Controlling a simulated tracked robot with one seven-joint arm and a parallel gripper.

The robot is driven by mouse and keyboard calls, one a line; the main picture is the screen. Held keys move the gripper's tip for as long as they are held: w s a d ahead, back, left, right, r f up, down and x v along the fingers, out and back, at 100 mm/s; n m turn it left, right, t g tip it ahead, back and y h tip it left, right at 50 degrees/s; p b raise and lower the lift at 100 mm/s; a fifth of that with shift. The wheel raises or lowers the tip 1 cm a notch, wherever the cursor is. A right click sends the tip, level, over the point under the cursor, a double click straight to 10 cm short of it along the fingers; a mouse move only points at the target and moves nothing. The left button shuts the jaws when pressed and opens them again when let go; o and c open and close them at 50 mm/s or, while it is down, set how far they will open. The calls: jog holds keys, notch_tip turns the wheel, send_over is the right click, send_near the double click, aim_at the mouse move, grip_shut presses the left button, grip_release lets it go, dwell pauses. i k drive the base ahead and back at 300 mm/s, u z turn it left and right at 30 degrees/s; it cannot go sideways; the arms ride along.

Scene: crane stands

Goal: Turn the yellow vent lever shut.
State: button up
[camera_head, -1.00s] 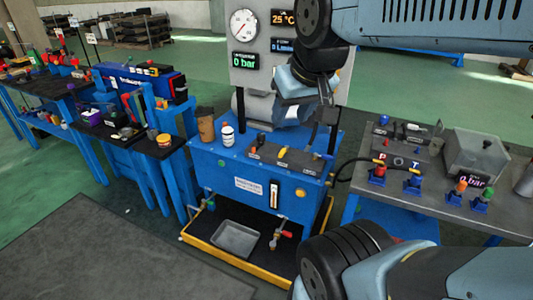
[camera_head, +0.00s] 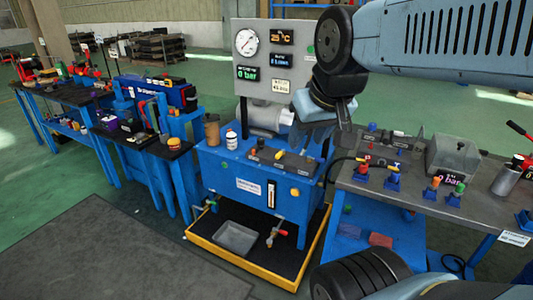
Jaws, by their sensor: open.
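The yellow vent lever (camera_head: 279,154) is a small yellow handle in the middle of a dark strip (camera_head: 295,162) on top of the blue tank unit (camera_head: 245,178). It lies tilted across the strip. My gripper (camera_head: 322,138) is open above the right rear part of the tank top, to the right of the lever and apart from it. Its fingers are small and dark here, and the arm partly hides the space behind them.
A gauge panel (camera_head: 250,62) reading 0 bar stands behind the tank. A brown cup (camera_head: 212,131) and white can (camera_head: 231,139) stand on the tank's left. The grey side table (camera_head: 400,185) with coloured fittings is close on the right. A yellow-edged tray (camera_head: 235,262) lies below.

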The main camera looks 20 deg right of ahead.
aim_at(278, 155)
jog(key=z, duration=0.15)
jog(key=i, duration=0.9)
jog(key=u, duration=0.1)
